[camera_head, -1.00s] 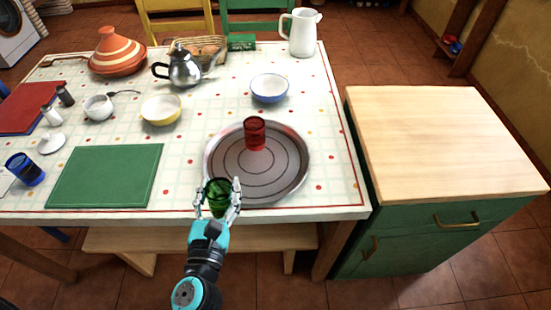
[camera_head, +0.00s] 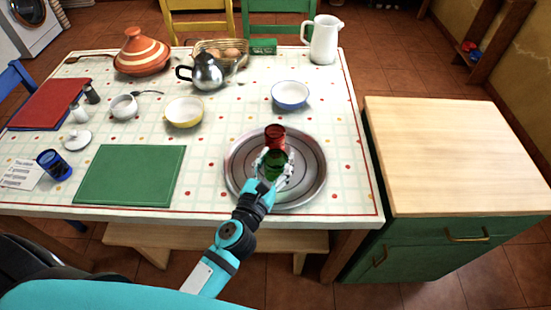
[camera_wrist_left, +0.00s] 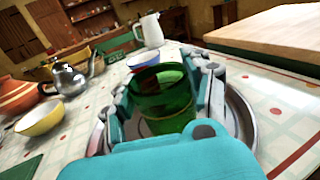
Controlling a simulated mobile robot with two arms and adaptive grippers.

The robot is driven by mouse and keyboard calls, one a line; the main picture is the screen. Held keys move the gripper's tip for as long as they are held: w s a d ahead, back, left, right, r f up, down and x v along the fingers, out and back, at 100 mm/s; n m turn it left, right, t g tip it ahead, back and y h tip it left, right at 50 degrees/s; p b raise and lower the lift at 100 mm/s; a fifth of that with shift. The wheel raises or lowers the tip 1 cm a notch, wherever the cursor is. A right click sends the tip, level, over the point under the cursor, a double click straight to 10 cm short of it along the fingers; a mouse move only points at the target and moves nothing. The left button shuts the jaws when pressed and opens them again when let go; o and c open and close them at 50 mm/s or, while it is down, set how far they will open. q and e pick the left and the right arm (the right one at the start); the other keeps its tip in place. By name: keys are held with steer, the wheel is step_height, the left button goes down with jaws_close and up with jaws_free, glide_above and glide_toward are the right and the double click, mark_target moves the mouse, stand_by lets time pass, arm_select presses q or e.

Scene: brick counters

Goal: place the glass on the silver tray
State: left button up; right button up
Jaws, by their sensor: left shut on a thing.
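A green glass (camera_head: 276,165) is upright between the fingers of my left gripper (camera_head: 274,169), which is shut on it. It also shows large in the left wrist view (camera_wrist_left: 163,100). The gripper and glass are over the round silver tray (camera_head: 234,167) at the front right of the table. I cannot tell whether the glass touches the tray. A red glass (camera_head: 275,133) stands on the tray just behind the green one, partly hidden by it. The tray's rim also shows in the left wrist view (camera_wrist_left: 243,120). My right gripper is not in view.
A green board (camera_head: 130,175) lies left of the tray, with a blue glass (camera_head: 53,164) beyond it. A blue-rimmed bowl (camera_head: 290,95), a yellow bowl (camera_head: 184,112) and a kettle (camera_head: 206,72) stand behind. A wooden-topped cabinet (camera_head: 455,155) is at right.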

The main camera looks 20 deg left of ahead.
mark_target(277, 162)
arm_select(q)
steer(key=shift+w+a+f, duration=0.1)
steer(key=shift+w+a, duration=0.2)
steer(key=shift+w, duration=0.45)
step_height(277, 162, down, 3)
steer(key=b, duration=0.2)
steer(key=shift+f+b, duration=0.2)
steer(key=shift+b, duration=0.1)
steer(key=shift+f, duration=0.25)
steer(key=o, duration=1.2)
steer(key=shift+o, duration=0.2)
